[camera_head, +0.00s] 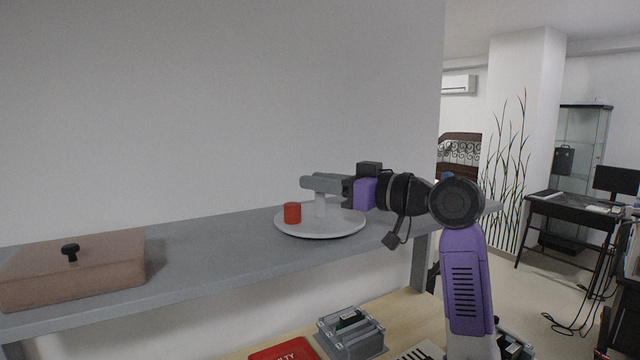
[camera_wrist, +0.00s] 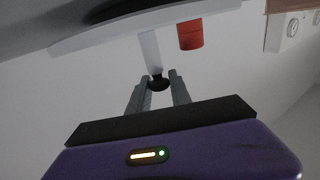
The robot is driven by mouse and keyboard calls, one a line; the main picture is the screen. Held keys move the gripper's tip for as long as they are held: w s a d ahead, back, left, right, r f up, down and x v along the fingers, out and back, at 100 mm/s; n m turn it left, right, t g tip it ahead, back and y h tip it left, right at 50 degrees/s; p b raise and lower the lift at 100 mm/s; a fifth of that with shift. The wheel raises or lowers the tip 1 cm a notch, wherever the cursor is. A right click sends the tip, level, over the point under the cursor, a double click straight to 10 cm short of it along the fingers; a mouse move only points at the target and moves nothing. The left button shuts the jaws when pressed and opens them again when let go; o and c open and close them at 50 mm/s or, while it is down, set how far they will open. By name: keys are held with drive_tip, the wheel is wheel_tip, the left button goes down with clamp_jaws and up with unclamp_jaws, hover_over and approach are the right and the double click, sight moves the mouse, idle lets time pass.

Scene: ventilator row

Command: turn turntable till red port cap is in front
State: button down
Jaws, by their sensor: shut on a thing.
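The turntable (camera_head: 345,228) is a pale round disc on the grey shelf, with a white post (camera_head: 320,207) rising from it. The red port cap (camera_head: 292,213) stands upright on the disc, at its left and slightly toward the front in the head view. My gripper (camera_head: 312,183) reaches in from the right at the post's top. In the wrist view, which looks upside down, the disc (camera_wrist: 105,33) and red cap (camera_wrist: 190,35) show at the top. There my gripper (camera_wrist: 159,82) is shut on a dark knob (camera_wrist: 158,84) at the post's end. The head view hides this knob.
A pinkish lidded box (camera_head: 85,275) with a black knob sits at the shelf's left. The grey shelf (camera_head: 205,250) is clear between box and turntable. Below, a wooden table (camera_head: 400,310) bears a red item (camera_head: 285,350) and a grey device (camera_head: 350,335). A wall stands behind.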

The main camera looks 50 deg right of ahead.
drive_tip(key=shift+n+g+y+b, duration=0.65)
drive_tip(key=shift+n+g+y, duration=0.35)
drive_tip(key=shift+n+y, duration=1.2)
drive_tip(key=shift+m+y, duration=0.4)
drive_tip(key=c, duration=1.3)
unclamp_jaws()
drive_tip(key=shift+o, duration=0.2)
drive_tip(key=shift+s+d, duration=0.1)
drive_tip(key=b, duration=0.2)
hover_over(360, 220)
